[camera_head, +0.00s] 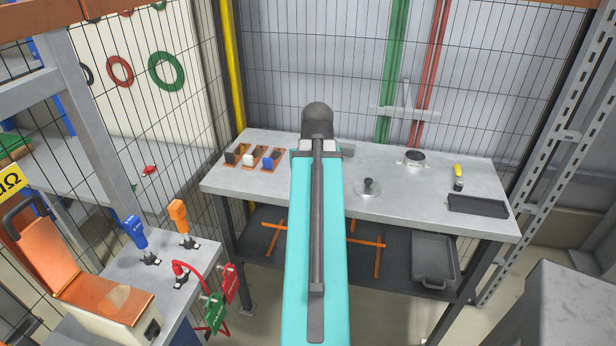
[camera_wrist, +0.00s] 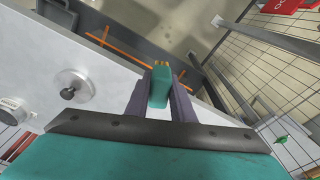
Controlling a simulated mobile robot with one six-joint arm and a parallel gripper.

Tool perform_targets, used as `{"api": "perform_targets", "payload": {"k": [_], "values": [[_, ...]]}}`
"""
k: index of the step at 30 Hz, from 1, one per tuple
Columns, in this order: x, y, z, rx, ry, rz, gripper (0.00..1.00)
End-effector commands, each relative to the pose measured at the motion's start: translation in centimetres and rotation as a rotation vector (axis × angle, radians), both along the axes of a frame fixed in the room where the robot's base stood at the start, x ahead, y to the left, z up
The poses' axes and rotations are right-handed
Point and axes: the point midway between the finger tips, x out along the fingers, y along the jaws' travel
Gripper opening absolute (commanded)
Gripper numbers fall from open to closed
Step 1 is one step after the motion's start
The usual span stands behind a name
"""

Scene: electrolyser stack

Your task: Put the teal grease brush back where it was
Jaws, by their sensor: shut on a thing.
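In the wrist view my gripper (camera_wrist: 160,98) is shut on the teal grease brush (camera_wrist: 160,84), a teal block with a yellowish end between the two dark fingers. It is held near the front edge of the grey workbench (camera_wrist: 110,50). In the head view the workbench (camera_head: 420,205) is plain, but my teal arm hides the gripper and brush. On the bench's left, black, white and blue pieces (camera_head: 248,159) sit on orange-brown holders. I cannot tell which spot belonged to the teal brush.
A round metal disc with a dark knob (camera_head: 368,188) stands on the bench, also in the wrist view (camera_wrist: 72,90). To its right are a round dark-topped pot (camera_head: 414,158), a yellow-handled tool (camera_head: 458,175) and a black tray (camera_head: 478,206). A mesh fence (camera_head: 480,80) stands behind.

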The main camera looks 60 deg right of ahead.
Motion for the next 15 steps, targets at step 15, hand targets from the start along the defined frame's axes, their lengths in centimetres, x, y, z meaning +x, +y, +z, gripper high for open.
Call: {"api": "perform_targets", "payload": {"k": [15], "values": [[3.8,-5.0,-0.3,0.001,0.001,0.000,0.04]]}}
